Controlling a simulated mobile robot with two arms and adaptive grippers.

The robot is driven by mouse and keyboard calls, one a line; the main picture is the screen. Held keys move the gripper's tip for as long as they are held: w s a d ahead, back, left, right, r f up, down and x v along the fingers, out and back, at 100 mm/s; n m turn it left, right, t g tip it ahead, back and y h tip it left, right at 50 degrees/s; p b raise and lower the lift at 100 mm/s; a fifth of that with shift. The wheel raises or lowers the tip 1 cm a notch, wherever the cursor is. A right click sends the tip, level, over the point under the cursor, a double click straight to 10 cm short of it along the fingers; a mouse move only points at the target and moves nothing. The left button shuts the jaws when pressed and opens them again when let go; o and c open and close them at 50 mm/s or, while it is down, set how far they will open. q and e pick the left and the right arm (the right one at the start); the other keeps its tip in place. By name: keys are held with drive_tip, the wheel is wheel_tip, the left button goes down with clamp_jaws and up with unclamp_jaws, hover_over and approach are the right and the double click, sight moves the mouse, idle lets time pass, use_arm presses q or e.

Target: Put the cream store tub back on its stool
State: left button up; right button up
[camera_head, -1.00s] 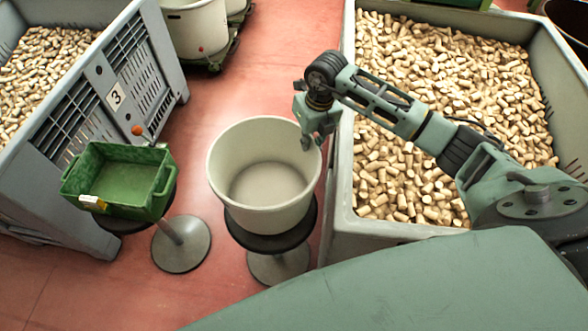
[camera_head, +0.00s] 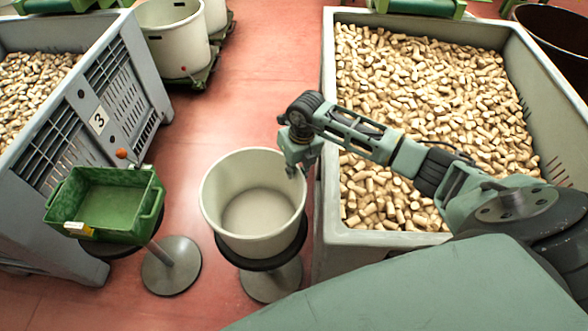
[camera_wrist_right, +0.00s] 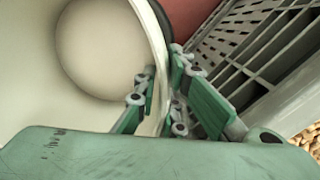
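The cream store tub (camera_head: 226,227) stands empty on a black-topped round stool (camera_head: 290,247), roughly upright. My right gripper (camera_head: 296,165) is at the tub's right rim, pointing down. In the right wrist view the tub's wall (camera_wrist_right: 158,35) passes between my right gripper's fingers (camera_wrist_right: 163,85), one inside the tub and one outside. Whether the fingers press on the wall is not clear. The tub covers most of the stool's top. My left gripper is not in view.
A large grey crate of corks (camera_head: 328,190) stands close to the tub's right. A green tray (camera_head: 125,232) rests on another stool at left. A grey crate marked 3 (camera_head: 65,140) stands behind it. Red floor (camera_head: 245,100) is open behind the tub.

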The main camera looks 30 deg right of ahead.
drive_tip(key=shift+o, duration=1.1)
drive_tip(key=shift+r, duration=0.3)
wheel_tip(320, 180, up, 12)
drive_tip(key=s+d, duration=0.1)
drive_tip(key=shift+f, duration=0.2)
